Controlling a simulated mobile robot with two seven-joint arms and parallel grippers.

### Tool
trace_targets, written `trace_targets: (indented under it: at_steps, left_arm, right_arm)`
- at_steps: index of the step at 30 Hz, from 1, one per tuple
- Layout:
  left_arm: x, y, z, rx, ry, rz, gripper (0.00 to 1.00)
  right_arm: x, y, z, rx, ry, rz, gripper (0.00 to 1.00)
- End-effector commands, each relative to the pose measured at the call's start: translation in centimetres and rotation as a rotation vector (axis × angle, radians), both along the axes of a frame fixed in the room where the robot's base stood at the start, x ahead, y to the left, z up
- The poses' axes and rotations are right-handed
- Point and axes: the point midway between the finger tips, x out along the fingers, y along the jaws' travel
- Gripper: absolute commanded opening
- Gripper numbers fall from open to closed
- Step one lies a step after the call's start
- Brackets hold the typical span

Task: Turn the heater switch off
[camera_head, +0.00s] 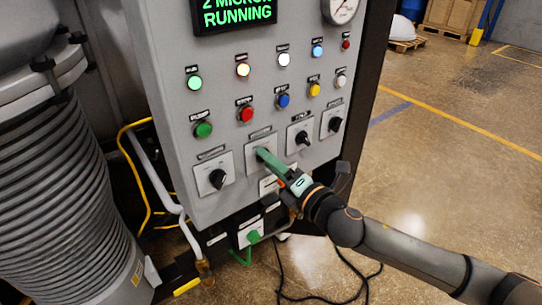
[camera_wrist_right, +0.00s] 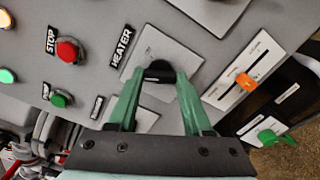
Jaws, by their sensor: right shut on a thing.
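The heater switch is a black rotary knob (camera_wrist_right: 158,70) on a pale square plate, beside a label reading HEATER, in the right wrist view. In the head view its plate (camera_head: 252,162) is second from the left in the bottom row of knobs, and the knob is mostly hidden by my fingers. My right gripper (camera_head: 262,154) reaches the panel from the lower right. Its green fingers are shut on the knob, one on each side, as the right wrist view shows. I cannot read the pointer's setting. My left gripper is not in view.
Similar black knobs stand left (camera_head: 217,178) and right (camera_head: 303,137) of it. A green button (camera_head: 203,130) and a red button (camera_head: 246,114) sit above. A display (camera_head: 236,14) reads RUNNING. Open floor lies right.

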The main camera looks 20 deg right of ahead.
Motion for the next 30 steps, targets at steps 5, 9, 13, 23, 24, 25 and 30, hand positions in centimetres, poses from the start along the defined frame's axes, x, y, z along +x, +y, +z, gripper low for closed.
trace_targets:
  at_steps: [5, 9, 13, 23, 24, 25, 30]
  left_arm:
    - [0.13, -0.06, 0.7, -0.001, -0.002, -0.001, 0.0]
    - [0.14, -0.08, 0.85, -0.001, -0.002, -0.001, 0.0]
    - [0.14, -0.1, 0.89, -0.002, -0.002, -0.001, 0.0]
    - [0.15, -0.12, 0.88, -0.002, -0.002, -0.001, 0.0]
    - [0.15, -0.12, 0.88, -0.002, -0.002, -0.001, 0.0]
    - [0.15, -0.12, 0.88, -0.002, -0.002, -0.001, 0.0]
    - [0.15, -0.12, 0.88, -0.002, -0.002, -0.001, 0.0]
  right_arm:
    - [-0.01, 0.01, 0.05, -0.062, -0.021, 0.001, 0.0]
    - [-0.01, -0.01, -0.01, -0.086, -0.03, 0.001, 0.0]
    - [0.0, -0.01, -0.04, -0.096, -0.035, 0.0, 0.0]
    - [0.01, -0.02, -0.05, -0.099, -0.036, 0.0, 0.0]
    - [0.01, -0.02, -0.05, -0.099, -0.036, 0.0, 0.53]
    - [0.01, -0.02, -0.05, -0.099, -0.036, 0.0, 0.57]
    - [0.01, -0.02, -0.04, -0.097, -0.035, 0.0, 0.76]
